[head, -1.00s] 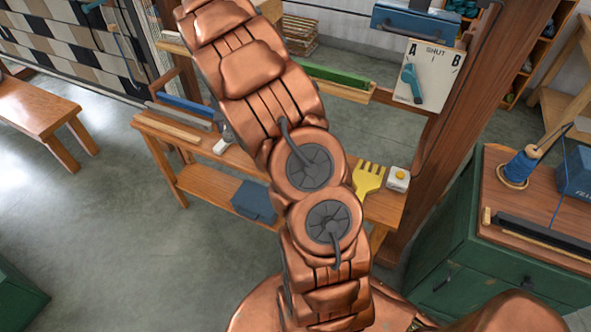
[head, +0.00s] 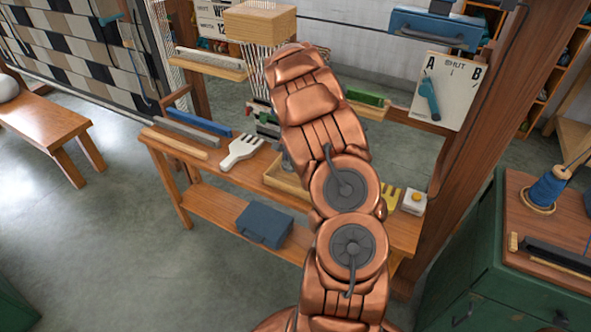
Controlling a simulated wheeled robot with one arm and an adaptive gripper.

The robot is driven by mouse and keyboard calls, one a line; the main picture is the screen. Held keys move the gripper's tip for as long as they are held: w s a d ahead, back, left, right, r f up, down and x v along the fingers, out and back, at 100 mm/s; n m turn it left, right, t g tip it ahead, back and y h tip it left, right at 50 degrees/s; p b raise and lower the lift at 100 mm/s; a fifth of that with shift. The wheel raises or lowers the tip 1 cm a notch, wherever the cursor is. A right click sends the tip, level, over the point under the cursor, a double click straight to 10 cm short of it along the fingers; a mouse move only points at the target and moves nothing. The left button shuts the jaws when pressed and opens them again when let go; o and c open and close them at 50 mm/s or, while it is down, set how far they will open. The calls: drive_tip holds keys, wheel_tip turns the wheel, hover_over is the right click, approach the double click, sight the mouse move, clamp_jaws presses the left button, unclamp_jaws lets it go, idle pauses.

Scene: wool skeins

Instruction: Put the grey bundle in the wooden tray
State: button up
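A shallow wooden tray (head: 284,188) lies on the long wooden bench, partly hidden behind my copper arm. My arm rises through the middle of the head view and bends away from me. My gripper is hidden behind it, so I cannot see its fingers or whether it holds anything. A small grey part shows at the arm's left edge above the tray; I cannot tell what it is. No grey bundle can be made out for certain. A pale grey, rounded thing (head: 8,88) sits on the left bench, cut by the picture edge; I cannot tell if it is the bundle.
On the long bench (head: 165,142) lie a white comb (head: 240,151), a blue bar (head: 200,122) and a yellow comb (head: 390,198). A blue box (head: 264,225) stands on its lower shelf. A wooden post (head: 455,150) and green cabinet (head: 465,265) are at right.

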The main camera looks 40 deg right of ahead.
sight(294, 175)
drive_tip(key=shift+f+p, duration=0.45)
drive_tip(key=shift+f, duration=2.25)
drive_tip(key=shift+f, duration=0.15)
drive_tip(key=o, duration=0.9)
drive_tip(key=shift+o, duration=0.2)
